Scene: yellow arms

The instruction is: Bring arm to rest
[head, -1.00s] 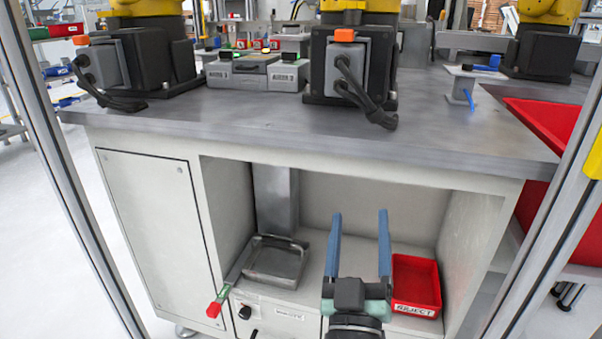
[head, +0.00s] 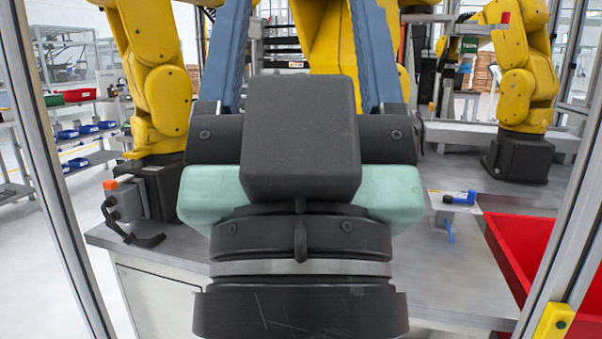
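My gripper (head: 300,45) is raised close in front of the head camera and fills the middle of the view. Its black body and pale green sides show from behind. Its two blue fingers point up and away, spread wide apart, and run out of the top of the picture. I see nothing held between the visible parts of the fingers; the fingertips are out of view. My gripper hides the middle of the grey worktable (head: 455,265) and part of the yellow arms behind.
Yellow arms stand on the table at left (head: 155,85), centre and right (head: 520,75). A red bin (head: 525,250) is at the right. Metal frame posts stand close at left (head: 50,170) and right (head: 570,220). A small stand (head: 452,201) holds a blue item (head: 460,198).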

